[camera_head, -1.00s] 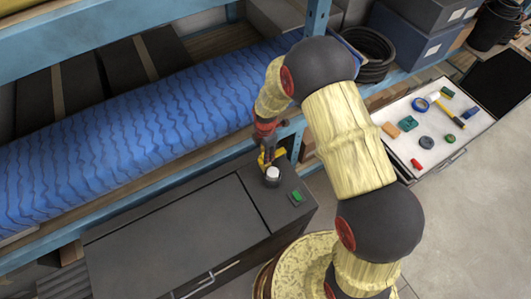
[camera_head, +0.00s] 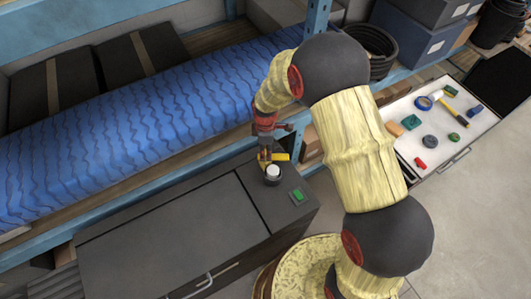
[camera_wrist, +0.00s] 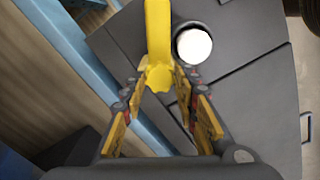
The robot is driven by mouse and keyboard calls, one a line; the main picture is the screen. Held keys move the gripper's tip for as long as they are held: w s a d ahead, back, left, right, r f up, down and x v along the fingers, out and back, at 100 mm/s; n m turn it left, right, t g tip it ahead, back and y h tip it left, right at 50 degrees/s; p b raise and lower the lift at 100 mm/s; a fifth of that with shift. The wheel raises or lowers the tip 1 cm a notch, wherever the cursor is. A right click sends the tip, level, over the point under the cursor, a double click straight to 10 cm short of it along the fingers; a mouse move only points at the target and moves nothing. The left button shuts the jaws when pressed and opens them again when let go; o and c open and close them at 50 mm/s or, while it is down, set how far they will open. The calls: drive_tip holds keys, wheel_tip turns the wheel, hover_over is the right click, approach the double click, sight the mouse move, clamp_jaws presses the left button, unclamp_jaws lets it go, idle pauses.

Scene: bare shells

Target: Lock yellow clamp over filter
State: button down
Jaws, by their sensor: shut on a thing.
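The yellow clamp (camera_wrist: 159,35) is a long bar running up the middle of the wrist view, just left of the filter. The filter (camera_wrist: 194,46) has a round white top with a dark rim. In the head view the filter (camera_head: 273,172) stands on the dark cabinet top, and a yellow part of the clamp (camera_head: 281,156) shows just behind it. My gripper (camera_wrist: 162,79) is shut on the near end of the clamp; it also shows in the head view (camera_head: 264,158), small and partly hidden. The clamp appears beside the filter, not across its white top. Its hinge is unclear.
The dark cabinet (camera_head: 175,235) has a green button (camera_head: 298,195) right of the filter. A blue shelf beam (camera_head: 130,195) runs close behind it. A white tray (camera_head: 400,120) with several small items and a hammer lies at the right. Open floor is at lower right.

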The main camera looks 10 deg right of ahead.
drive_tip(key=m+b, duration=0.3)
drive_tip(key=m, duration=0.3)
drive_tip(key=shift+w+m, duration=0.1)
drive_tip(key=shift+m, duration=0.2)
drive_tip(key=m+b, duration=0.2)
drive_tip(key=m, duration=0.3)
drive_tip(key=shift+m, duration=0.3)
drive_tip(key=c, duration=1.5)
unclamp_jaws()
drive_tip(key=shift+o, duration=0.5)
wheel_tip(320, 180, up, 12)
